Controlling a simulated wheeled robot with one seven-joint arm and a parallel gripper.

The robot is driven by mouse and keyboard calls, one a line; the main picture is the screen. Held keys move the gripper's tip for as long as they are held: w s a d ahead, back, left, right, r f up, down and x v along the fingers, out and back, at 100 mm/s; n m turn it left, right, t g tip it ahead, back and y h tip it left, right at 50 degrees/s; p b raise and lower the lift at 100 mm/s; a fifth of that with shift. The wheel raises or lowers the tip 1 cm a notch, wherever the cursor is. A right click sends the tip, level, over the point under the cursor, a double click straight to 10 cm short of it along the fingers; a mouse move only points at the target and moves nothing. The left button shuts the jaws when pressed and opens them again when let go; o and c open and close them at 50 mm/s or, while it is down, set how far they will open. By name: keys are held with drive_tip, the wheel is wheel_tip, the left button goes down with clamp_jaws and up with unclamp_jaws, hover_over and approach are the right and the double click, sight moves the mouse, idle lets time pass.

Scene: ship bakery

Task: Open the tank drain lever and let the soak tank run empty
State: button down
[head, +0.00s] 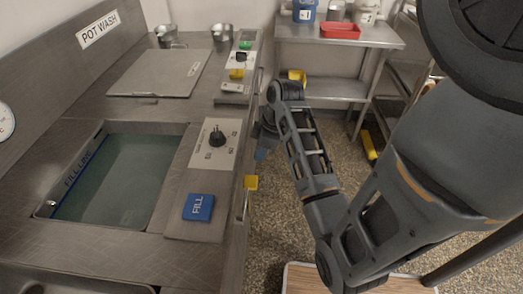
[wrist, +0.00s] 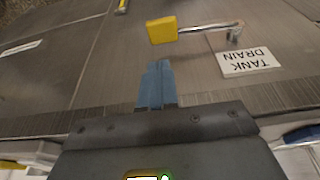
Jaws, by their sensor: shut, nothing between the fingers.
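The tank drain lever (wrist: 163,30) has a yellow block grip on a thin metal rod, which runs sideways to a pivot beside the TANK DRAIN label (wrist: 249,63). In the head view a yellow grip (head: 251,182) stands out from the counter's front face, beside the tank; it appears to be the same lever. The soak tank (head: 175,128) holds greenish water, with a FILL LINE strip on its wall. My gripper (wrist: 156,66) is shut and empty, its blue fingertips just short of the yellow grip, apart from it in the picture. In the head view the fingertips (head: 262,153) are partly hidden.
A dial panel (head: 215,145) and blue FILL pad (head: 198,207) lie right of the tank. A flat cover (head: 160,72) and metal jugs (head: 167,36) are behind it. A shelf unit (head: 340,36) with a red tray (head: 340,31) stands at the back. Speckled floor is open beside the counter.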

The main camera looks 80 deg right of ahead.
drive_tip(key=b, duration=0.5)
hover_over(252, 180)
drive_tip(key=s, duration=0.1)
wheel_tip(252, 180, down, 8)
drive_tip(key=shift+d+r, duration=0.1)
drive_tip(key=shift+d, duration=0.05)
drive_tip(key=shift+f+b, duration=1.15)
drive_tip(key=shift+b, duration=0.15)
drive_tip(key=shift+f, duration=0.1)
